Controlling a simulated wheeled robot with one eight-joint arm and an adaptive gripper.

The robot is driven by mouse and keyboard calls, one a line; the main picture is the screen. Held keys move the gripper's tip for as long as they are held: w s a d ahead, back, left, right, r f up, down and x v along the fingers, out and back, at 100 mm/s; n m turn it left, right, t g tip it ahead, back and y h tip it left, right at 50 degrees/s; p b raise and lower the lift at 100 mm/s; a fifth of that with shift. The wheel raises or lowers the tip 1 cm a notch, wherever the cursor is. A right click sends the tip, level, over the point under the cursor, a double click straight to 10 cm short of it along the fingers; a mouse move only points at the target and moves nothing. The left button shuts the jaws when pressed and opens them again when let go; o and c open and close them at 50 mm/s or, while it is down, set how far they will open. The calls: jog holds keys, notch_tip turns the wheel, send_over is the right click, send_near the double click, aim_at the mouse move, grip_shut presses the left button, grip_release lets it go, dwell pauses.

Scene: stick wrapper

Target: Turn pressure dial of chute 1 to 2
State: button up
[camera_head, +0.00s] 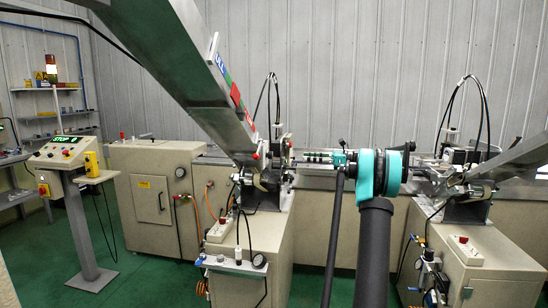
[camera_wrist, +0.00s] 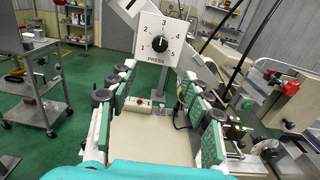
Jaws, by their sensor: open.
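In the wrist view a white square plate reads PRESS, with the numbers 1 to 5 around a round black pressure dial (camera_wrist: 161,45). Which number its pointer faces is too small to tell. The plate is beyond my fingertips, roughly centred between them. My gripper (camera_wrist: 158,76) is open and empty, with green-padded fingers on either side of the view and a clear gap to the dial. In the head view my gripper (camera_head: 313,157) is at the end of my dark arm, pointing left. A sloped metal chute (camera_head: 185,55) rises to the upper left. The dial cannot be made out in the head view.
A control panel (camera_head: 62,150) reading STOP 6 stands at the left. A beige cabinet (camera_head: 150,195) is behind it. A second chute (camera_head: 515,160) is at the right. Beige machine bases with hoses stand below my gripper. Green floor is free at the left.

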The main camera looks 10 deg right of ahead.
aim_at(269, 155)
jog(key=x, duration=1.5)
jog(key=shift+a, duration=0.25)
jog(key=shift+f, duration=0.1)
grip_shut()
jog(key=shift+n, duration=0.3)
jog(key=n, duration=1.1)
jog(key=shift+w, duration=0.1)
